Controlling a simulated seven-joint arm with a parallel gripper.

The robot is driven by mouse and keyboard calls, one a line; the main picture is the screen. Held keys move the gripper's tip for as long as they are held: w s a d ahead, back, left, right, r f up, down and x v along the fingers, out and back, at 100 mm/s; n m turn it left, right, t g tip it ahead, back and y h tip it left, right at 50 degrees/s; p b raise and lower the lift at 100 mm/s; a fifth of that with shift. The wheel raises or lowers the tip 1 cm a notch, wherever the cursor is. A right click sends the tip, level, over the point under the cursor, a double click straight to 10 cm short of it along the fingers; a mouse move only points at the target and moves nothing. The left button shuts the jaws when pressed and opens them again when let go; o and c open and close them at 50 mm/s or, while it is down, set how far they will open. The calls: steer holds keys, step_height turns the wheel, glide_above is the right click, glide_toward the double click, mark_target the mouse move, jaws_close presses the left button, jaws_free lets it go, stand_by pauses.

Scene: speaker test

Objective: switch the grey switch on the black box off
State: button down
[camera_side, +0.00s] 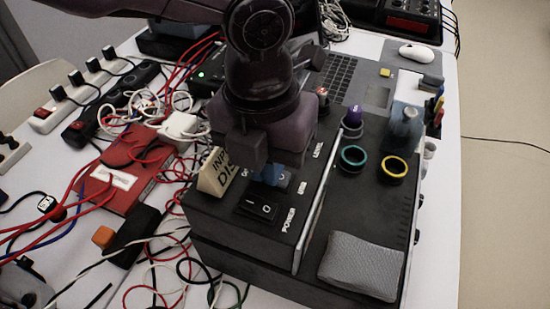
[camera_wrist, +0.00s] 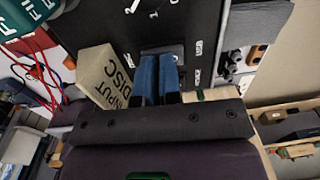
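The black box (camera_side: 225,225) stands on the table in the side view, and its top fills the upper middle of the wrist view (camera_wrist: 110,30). A grey switch (camera_side: 284,179) on its top is mostly hidden behind my gripper (camera_side: 266,174); its edge also shows past the fingertips in the wrist view (camera_wrist: 178,48). My blue fingers (camera_wrist: 159,62) are close together with nothing visible between them, tips over or at the switch. I cannot tell whether they touch it, and its position is hidden. A black rocker switch (camera_side: 258,207) labelled POWER sits nearer the front.
A beige INPUT DISC block (camera_side: 216,172) stands left of my gripper, also in the wrist view (camera_wrist: 105,75). A raised metal strip (camera_side: 312,222), a grey mesh pad (camera_side: 361,265) and teal (camera_side: 353,158) and yellow (camera_side: 394,169) rings are on the right. Cables clutter the left.

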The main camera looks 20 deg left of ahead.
steer(key=shift+a+f, duration=0.25)
step_height(320, 180, up, 15)
steer(key=shift+a+f, duration=0.15)
steer(key=shift+f, duration=0.05)
stand_by(0.4)
steer(key=shift+w+h, duration=0.1)
steer(key=shift+h, duration=0.4)
steer(key=f, duration=0.4)
steer(key=d+f, duration=0.1)
steer(key=f, duration=0.4)
steer(key=d+f, duration=0.1)
steer(key=f, duration=0.3)
steer(key=shift+f, duration=0.4)
